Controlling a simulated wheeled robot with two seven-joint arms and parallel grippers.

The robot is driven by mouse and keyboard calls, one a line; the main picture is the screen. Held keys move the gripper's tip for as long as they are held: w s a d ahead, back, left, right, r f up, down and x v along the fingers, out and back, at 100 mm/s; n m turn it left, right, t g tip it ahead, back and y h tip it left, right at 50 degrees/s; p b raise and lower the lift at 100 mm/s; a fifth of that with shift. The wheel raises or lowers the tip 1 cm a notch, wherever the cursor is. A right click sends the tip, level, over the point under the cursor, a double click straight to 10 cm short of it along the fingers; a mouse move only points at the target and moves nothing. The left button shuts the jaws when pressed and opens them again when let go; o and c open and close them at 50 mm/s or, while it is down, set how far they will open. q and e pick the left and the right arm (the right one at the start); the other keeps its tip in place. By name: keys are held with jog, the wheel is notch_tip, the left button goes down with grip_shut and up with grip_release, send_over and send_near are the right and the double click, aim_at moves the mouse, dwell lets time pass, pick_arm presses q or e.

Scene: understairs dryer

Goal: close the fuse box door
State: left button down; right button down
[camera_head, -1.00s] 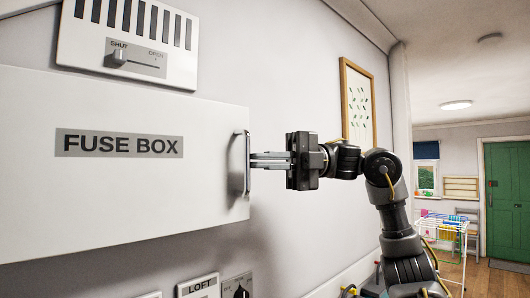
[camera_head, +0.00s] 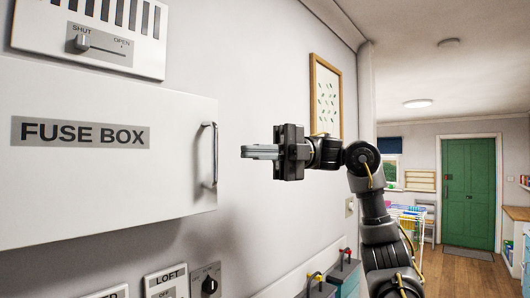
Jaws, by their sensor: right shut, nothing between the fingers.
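The white fuse box door (camera_head: 90,188) fills the left of the head view, with a grey "FUSE BOX" label (camera_head: 80,132). Its upright metal bar handle (camera_head: 214,155) is at the right edge. The door looks about parallel to the wall, and I see no open gap along its visible edges. My right gripper (camera_head: 243,152) is to the right of the handle, apart from it, with its fingers shut, empty and pointing left at handle height. My left gripper is not in view.
A vent with a slider (camera_head: 83,42) is above the door. A LOFT switch (camera_head: 166,282) and a dial (camera_head: 209,286) are below it. A framed picture (camera_head: 326,95) hangs behind my right arm. Boxes with coloured parts (camera_head: 344,272) stand low by the wall. A green door (camera_head: 468,190) is far right.

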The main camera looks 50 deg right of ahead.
jog(key=w+d, duration=0.4)
jog(key=d, duration=0.2)
jog(key=shift+w+d, duration=0.35)
jog(key=shift+d, duration=0.05)
jog(key=shift+s+a, duration=0.1)
jog(key=shift+a+f, duration=0.1)
